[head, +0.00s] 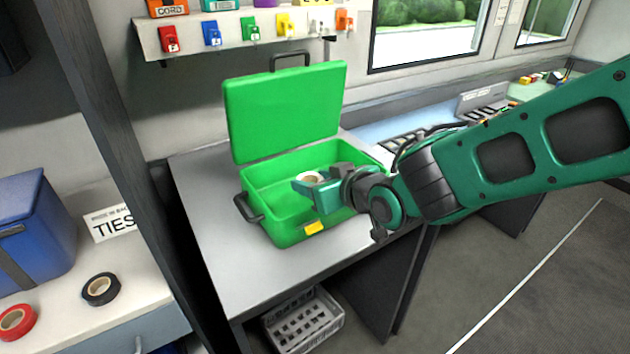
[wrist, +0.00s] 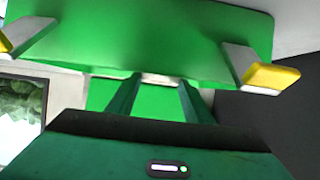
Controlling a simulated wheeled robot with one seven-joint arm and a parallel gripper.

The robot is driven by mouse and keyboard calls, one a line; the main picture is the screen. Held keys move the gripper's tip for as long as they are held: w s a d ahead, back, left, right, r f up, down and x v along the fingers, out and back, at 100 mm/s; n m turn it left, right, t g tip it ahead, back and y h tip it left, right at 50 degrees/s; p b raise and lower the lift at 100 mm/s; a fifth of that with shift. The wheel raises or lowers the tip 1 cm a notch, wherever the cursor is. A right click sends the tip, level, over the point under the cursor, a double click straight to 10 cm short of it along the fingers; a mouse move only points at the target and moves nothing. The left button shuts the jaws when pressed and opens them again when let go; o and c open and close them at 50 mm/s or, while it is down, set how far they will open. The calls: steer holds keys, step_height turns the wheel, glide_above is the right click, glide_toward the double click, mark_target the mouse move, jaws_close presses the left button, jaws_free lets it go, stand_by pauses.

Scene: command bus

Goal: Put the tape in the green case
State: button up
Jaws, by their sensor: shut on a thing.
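The green case (head: 284,234) stands on the grey counter with its lid (head: 285,112) raised at the back. My gripper (head: 314,182) is over the case's open tray, toward its right side. It is shut on a pale roll of tape (head: 309,176), partly hidden by the jaws. In the wrist view my gripper (wrist: 158,88) points at the green case (wrist: 90,45), and a pale sliver of the tape (wrist: 160,78) shows between the fingers. I cannot tell how high the tape is above the case floor.
A black tape roll (head: 100,289), a red tape roll (head: 16,322) and a blue case (head: 34,236) are on the left counter. A dark post (head: 110,120) stands between the counters. A shelf with coloured locks (head: 212,34) hangs above. A white crate (head: 303,322) sits below.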

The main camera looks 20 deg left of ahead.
steer(key=shift+f, duration=0.4)
steer(key=shift+f, duration=0.2)
steer(key=o, duration=1)
steer(key=shift+r, duration=0.3)
steer(key=v, duration=1.2)
steer(key=shift+r, duration=0.3)
